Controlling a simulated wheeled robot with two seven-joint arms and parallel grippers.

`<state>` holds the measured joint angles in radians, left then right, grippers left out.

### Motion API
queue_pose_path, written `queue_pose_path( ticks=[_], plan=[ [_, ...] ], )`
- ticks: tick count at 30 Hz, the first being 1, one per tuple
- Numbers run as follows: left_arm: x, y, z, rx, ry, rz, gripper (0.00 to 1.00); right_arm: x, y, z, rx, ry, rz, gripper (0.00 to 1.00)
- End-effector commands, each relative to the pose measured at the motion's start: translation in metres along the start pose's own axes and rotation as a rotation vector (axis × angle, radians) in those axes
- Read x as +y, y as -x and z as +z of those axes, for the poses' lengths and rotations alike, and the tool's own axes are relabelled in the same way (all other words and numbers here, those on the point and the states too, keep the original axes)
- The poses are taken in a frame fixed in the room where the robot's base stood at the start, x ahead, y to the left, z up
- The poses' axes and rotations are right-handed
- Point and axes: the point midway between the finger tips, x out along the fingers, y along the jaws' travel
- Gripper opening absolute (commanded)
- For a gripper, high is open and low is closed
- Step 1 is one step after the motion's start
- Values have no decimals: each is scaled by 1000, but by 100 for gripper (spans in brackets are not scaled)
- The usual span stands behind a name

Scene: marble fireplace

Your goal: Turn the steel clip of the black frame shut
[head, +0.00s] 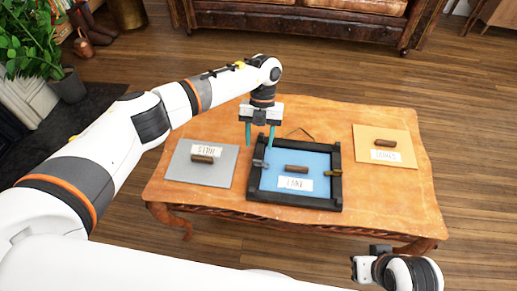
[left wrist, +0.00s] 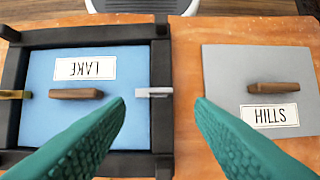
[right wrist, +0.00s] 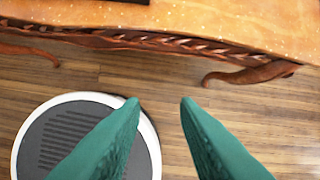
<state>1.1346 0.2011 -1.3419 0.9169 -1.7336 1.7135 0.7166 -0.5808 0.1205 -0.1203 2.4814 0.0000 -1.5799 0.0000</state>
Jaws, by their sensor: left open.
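The black frame (head: 294,205) lies flat on the wooden table around a blue board (head: 318,160) labelled LAKE. The steel clip (head: 260,163) is on the frame's left bar in the head view. In the left wrist view the steel clip (left wrist: 154,92) lies crosswise on the bar, its inner end reaching to the blue board. A brass clip (head: 333,173) is on the opposite bar. My left gripper (head: 259,142) is open and empty, pointing down above the steel-clip side, not touching it. My right gripper (right wrist: 159,103) is open and empty, in front of the table.
A grey board (head: 215,182) labelled HILLS lies left of the frame, and a tan board (head: 368,137) lies right; each has a brown handle. The blue board's brown handle (head: 296,169) stands up between the clips. Bare table (head: 345,205) shows right of the frame.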

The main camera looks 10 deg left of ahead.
Motion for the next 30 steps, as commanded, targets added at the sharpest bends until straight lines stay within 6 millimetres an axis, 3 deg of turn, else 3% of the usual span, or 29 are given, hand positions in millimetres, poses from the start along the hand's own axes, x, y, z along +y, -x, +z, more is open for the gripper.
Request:
queue_pose_path(
  ticks=[3,10,30],
  plan=[
    [0,28,0,3,0,0,49,0,-2,2,-5,0,0,28],
    [1,58,0,1,0,0,49,0,-19,0,10,1,0,28],
    [5,60,1,-1,-10,14,49,2,-20,-1,11,-1,6,28]
  ],
)
